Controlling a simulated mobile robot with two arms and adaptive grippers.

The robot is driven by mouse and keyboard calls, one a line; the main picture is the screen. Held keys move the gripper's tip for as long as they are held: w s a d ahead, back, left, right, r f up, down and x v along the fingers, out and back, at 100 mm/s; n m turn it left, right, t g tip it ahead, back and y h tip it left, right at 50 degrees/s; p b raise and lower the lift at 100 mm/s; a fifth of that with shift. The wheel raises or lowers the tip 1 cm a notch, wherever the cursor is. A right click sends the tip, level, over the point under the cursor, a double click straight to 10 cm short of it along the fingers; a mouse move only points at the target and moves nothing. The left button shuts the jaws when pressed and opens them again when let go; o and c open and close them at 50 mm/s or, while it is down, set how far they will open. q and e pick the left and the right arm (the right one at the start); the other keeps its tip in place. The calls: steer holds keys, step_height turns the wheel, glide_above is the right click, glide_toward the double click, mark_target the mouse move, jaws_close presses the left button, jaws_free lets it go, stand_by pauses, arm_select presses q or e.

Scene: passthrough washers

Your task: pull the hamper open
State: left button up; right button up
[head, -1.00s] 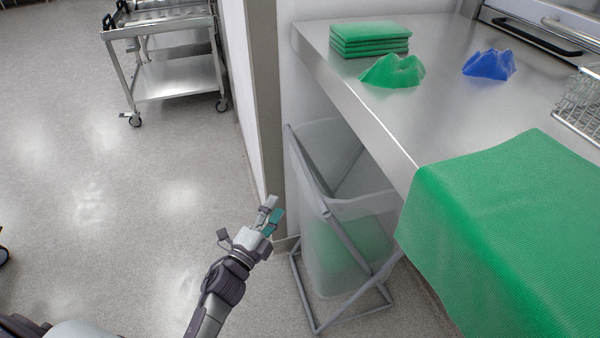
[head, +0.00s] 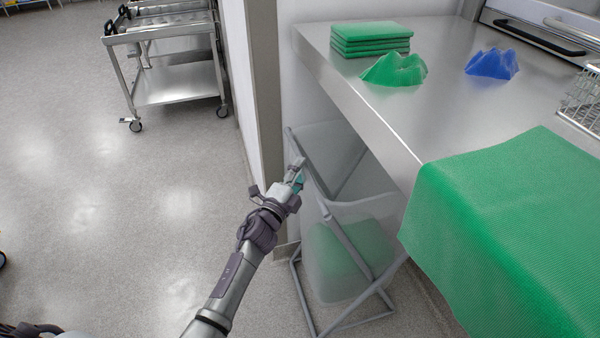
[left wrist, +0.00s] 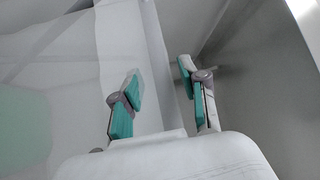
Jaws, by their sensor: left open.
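The hamper (head: 372,222) is a translucent bag on a grey tube frame, standing under the steel counter's left edge. A green cloth shows through its lower part. My left gripper (head: 297,172) is at the hamper's near upper side, by the frame's top tubes, and hides part of them. In the left wrist view my left gripper (left wrist: 158,92) has its two teal-padded fingers apart. A pale bar runs behind the gap between them, with the whitish bag (left wrist: 60,70) on the left. I cannot tell whether the fingers touch the frame. My right gripper is not in view.
The steel counter (head: 437,105) overhangs the hamper. It carries folded green cloths (head: 370,40), a crumpled green cloth (head: 395,70), a blue cloth (head: 492,64) and a large green drape (head: 500,230). A wall post (head: 268,110) stands left of the hamper. A cart (head: 170,80) stands farther back.

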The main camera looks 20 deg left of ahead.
arm_select(q)
jaws_close()
stand_by(0.4)
steer(key=s+a, duration=1)
steer(key=a, duration=0.5)
steer(key=s+a, duration=1)
steer(key=a, duration=0.5)
steer(key=shift+s+a+p, duration=0.25)
steer(key=shift+p, duration=0.15)
